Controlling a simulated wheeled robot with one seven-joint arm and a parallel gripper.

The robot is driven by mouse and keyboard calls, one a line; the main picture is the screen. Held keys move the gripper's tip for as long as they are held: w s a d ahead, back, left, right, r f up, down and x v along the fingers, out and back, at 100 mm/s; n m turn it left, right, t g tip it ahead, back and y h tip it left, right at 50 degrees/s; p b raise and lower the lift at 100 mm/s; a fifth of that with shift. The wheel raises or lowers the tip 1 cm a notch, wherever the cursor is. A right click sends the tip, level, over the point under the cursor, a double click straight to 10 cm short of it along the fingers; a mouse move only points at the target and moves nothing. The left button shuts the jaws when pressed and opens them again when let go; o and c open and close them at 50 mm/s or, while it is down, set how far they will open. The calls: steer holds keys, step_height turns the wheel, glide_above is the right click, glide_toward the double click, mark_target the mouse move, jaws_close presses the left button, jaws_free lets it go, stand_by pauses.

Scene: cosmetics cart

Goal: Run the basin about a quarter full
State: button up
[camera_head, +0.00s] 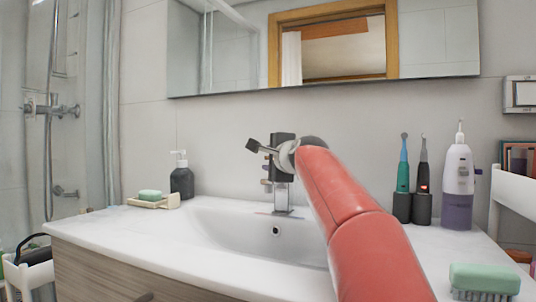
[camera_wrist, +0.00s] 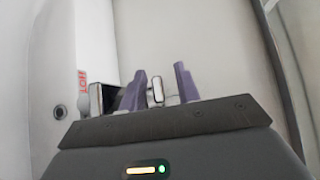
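The white basin (camera_head: 225,236) is set in the countertop, with a round overflow hole in its back wall. Its visible part shows no clear water, and my arm hides its right side. The chrome faucet (camera_head: 282,198) stands at the back edge, and I see no stream from it. My gripper (camera_wrist: 160,86) is at the upper part of the faucet, partly hidden by my red arm in the head view. In the wrist view its two purple fingers are apart, with a narrow chrome piece (camera_wrist: 157,91), apparently the faucet lever, between them. Gaps show on both sides of it.
A dark soap dispenser (camera_head: 182,178) and a soap dish (camera_head: 155,201) with green soap stand left of the basin. Two electric toothbrushes (camera_head: 412,180), a white-and-purple oral irrigator (camera_head: 457,185) and a green-topped brush (camera_head: 484,279) are at right. A mirror (camera_head: 440,40) hangs above.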

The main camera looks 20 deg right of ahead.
steer(key=shift+w, duration=0.35)
jaws_close()
